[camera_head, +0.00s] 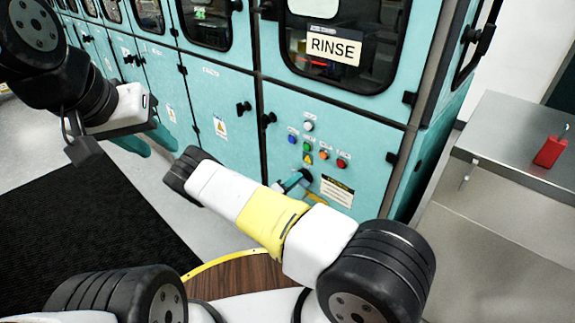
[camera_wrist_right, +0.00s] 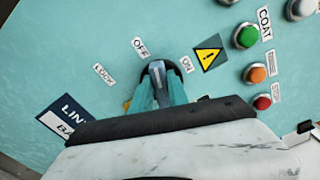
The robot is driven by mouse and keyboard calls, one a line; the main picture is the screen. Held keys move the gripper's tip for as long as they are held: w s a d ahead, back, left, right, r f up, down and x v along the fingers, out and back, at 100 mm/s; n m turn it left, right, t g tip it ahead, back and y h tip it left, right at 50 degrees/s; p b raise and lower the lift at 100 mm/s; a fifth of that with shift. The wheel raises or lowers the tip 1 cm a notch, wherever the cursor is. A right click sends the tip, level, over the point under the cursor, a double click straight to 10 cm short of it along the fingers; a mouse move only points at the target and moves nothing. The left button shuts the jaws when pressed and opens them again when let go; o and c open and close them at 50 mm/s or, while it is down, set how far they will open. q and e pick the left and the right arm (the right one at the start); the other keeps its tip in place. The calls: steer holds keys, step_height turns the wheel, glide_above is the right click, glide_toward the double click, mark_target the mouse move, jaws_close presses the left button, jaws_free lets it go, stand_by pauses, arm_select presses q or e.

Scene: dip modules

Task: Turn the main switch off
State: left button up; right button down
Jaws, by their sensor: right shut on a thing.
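The main switch (camera_wrist_right: 157,69) is a dark round rotary switch with a grey handle on the teal panel, in the right wrist view. Labels OFF and ON sit around it, with a third label at the left. The handle points up, between OFF and ON; its exact setting is hard to tell. My right gripper (camera_wrist_right: 160,88) is shut on the handle, one teal finger on each side. In the head view the right gripper (camera_head: 297,180) is at the panel's lower part, and its arm hides most of the switch. My left gripper (camera_head: 154,146) hangs at the left, its teal fingers apart and empty.
A green button (camera_wrist_right: 247,36), an orange button (camera_wrist_right: 256,73) and a red button (camera_wrist_right: 263,103) sit right of the switch. A yellow warning sign (camera_wrist_right: 208,56) is between. A steel counter (camera_head: 500,150) with a red item (camera_head: 551,148) stands at the right.

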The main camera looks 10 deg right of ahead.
steer(key=shift+f+n, duration=0.2)
steer(key=shift+n, duration=1.6)
steer(key=c, duration=1.3)
jaws_free()
steer(key=shift+a, duration=0.1)
steer(key=v, duration=0.7)
steer(key=shift+s+a, duration=0.25)
steer(key=shift+a, duration=0.05)
